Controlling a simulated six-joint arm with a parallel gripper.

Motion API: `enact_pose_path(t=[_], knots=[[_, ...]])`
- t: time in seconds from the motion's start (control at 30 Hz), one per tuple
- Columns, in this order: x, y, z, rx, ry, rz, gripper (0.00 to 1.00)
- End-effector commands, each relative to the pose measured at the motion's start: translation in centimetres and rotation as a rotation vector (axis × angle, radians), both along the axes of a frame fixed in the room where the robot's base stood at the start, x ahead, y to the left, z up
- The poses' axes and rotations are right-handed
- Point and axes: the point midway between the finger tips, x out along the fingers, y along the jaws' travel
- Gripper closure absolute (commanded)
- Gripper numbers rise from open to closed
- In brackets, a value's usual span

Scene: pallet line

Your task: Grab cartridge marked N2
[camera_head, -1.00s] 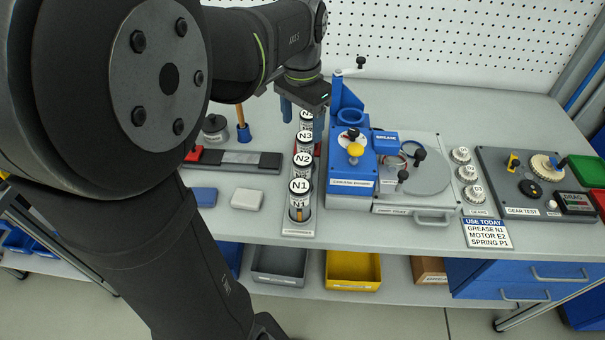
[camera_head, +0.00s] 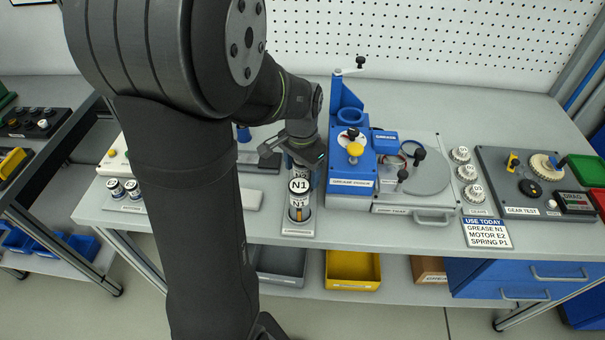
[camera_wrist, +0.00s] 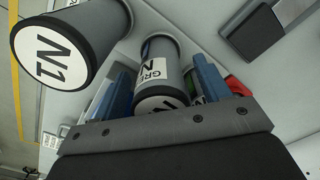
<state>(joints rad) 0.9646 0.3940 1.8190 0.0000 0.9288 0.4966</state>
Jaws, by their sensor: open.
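The front cartridge N1 (camera_head: 299,200) stands upright in the rack (camera_head: 298,229); it also shows at the left of the wrist view (camera_wrist: 70,42). Directly behind it, a grease cartridge (camera_wrist: 160,72) stands between my gripper's blue fingers. Its top label is partly hidden, with only an N readable; its place behind N1 matches N2. My gripper (camera_head: 303,172) is open and reaches down around this cartridge, one finger on each side, in the wrist view (camera_wrist: 161,82). I cannot tell whether the fingers touch it. The cartridges farther back are mostly hidden.
A sign (camera_head: 487,233) reads USE TODAY, GREASE N1, MOTOR E2, SPRING P1.

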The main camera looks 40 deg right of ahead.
Motion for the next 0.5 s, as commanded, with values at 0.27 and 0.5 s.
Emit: enact_pose_path(t=[0.27, 0.5], knots=[[0.01, -0.01, -0.82, -0.001, 0.000, 0.000, 0.31], [0.01, -0.01, -0.80, 0.000, 0.000, 0.000, 0.68]])
